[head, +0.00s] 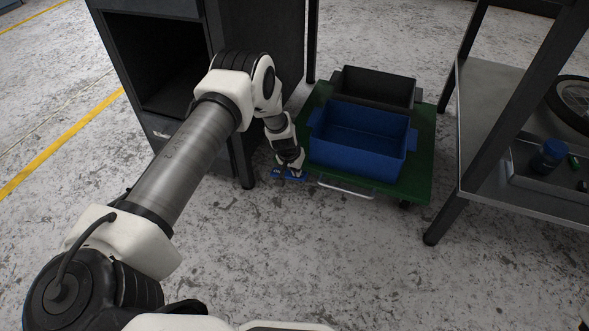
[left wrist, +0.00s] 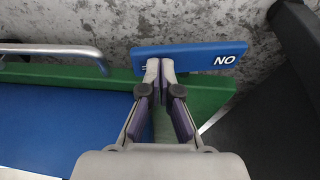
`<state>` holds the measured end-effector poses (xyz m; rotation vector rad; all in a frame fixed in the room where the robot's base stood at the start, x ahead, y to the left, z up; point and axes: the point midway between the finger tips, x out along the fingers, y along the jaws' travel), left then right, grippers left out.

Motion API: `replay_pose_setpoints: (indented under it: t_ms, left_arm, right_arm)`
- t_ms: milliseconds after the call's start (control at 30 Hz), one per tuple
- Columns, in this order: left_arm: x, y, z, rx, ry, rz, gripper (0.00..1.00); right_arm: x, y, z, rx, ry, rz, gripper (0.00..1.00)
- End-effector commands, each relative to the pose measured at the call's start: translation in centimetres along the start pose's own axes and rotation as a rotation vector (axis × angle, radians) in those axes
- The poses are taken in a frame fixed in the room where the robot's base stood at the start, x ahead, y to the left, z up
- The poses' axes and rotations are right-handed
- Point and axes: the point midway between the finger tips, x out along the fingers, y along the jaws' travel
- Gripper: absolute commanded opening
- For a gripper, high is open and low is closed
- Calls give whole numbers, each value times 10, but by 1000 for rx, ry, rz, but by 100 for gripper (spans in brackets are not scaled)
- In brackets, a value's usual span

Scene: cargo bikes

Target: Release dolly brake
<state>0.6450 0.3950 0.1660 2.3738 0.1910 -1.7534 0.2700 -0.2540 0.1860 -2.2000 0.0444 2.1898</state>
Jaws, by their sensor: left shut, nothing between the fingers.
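The dolly (head: 424,145) is a low green platform on the floor, carrying a blue bin (head: 350,165) and a black bin (head: 378,90). Its blue brake pedal (head: 298,177) sticks out at its near left corner. In the left wrist view the pedal (left wrist: 190,54) is a flat blue bar with white lettering that reads "ON" upside down, partly hidden by my fingers. My left gripper (head: 290,170) points down at the pedal. In the left wrist view its fingertips (left wrist: 160,63) are together, empty, and overlap the pedal's edge; I cannot tell whether they touch it.
A silver handle bar (head: 345,188) runs along the dolly's near edge. A dark cabinet (head: 241,150) stands close on the left. The floor in front is clear.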

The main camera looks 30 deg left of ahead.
Motion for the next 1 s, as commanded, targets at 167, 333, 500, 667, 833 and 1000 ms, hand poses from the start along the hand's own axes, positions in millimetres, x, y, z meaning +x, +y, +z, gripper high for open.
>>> replay_pose_setpoints:
  t_ms: [167, 333, 500, 667, 833, 1000]
  left_arm:
    - [-1, 0, 0, 0, 0, 0, 0]
    - [9, 7, 3, 0, -1, 0, 0]
    - [14, 15, 4, -1, 0, 0, 0]
    - [13, 15, 4, -1, 0, -1, 0]
    - [6, 15, 1, -1, 0, 0, 0]
    - [-2, 16, -1, -2, 0, 0, 0]
  right_arm:
    - [-1, 0, 0, 0, 0, 0, 40]
    - [10, 0, 0, 1, 1, 0, 40]
    - [16, 0, 0, 4, 2, 0, 40]
    - [15, 0, -1, 4, 3, 0, 40]
    - [8, 0, -1, 3, 2, 0, 40]
    - [2, 0, -1, 3, 2, 0, 40]
